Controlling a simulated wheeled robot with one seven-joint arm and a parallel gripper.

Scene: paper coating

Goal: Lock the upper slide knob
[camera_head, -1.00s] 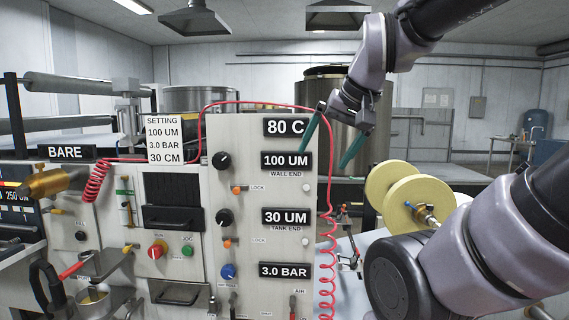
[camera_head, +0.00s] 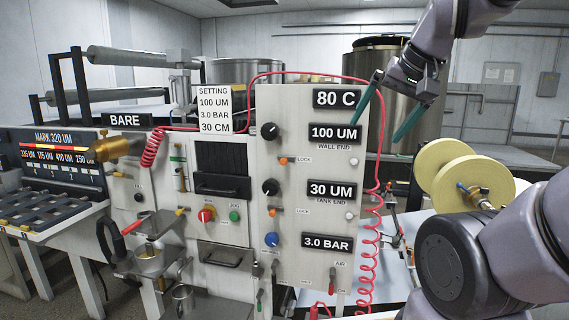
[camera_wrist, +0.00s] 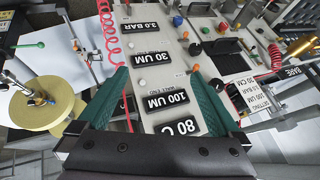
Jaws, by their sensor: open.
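The upper slide knob is a small orange knob (camera_head: 284,161) beside the LOCK label, below the upper black dial (camera_head: 270,131) on the white control panel (camera_head: 318,108). It also shows in the wrist view as a small orange spot (camera_wrist: 196,67). A lower orange knob (camera_head: 272,212) sits beside the second LOCK label. The display (camera_head: 335,134) reads 100 UM, with WALL END under it. My gripper (camera_head: 378,118) is open and empty, with green fingers. It is to the right of the panel's upper part, apart from the orange knob.
A coiled red air hose (camera_head: 368,240) hangs along the panel's right edge. Cream rolls (camera_head: 462,180) stand at the right. A brass cylinder (camera_head: 118,147) sits at the left. A setting card (camera_head: 214,109) reads 100 UM, 3.0 BAR, 30 CM.

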